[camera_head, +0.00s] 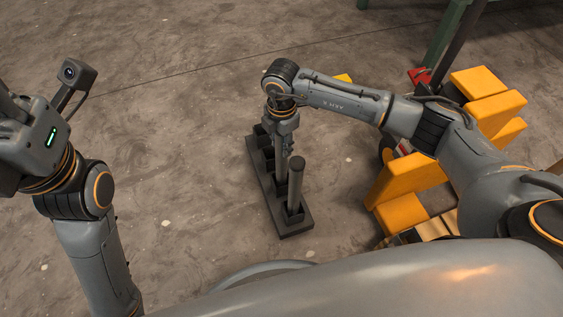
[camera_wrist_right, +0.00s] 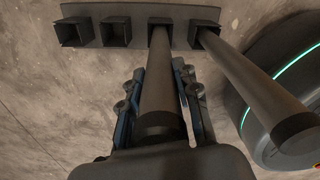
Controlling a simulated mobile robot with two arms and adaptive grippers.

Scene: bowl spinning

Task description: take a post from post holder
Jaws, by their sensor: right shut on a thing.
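The post holder (camera_head: 295,227) is a long dark base with several square sockets, standing on the floor. One dark post (camera_head: 296,180) stands in its nearest socket; it also shows at the right of the right wrist view (camera_wrist_right: 255,85). My right gripper (camera_wrist_right: 160,105) points down over the holder and is shut on a second post (camera_wrist_right: 157,75), one finger on each side. The far end of this held post is at the neighbouring socket; I cannot tell how deep it sits. The other sockets in the wrist view look empty. My left arm is at the left; its fingers are out of view.
Yellow blocks (camera_head: 408,182) stand to the right of the holder, beneath my right arm. A green frame leg (camera_head: 445,35) is at the top right. The concrete floor (camera_head: 185,190) left of the holder is clear.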

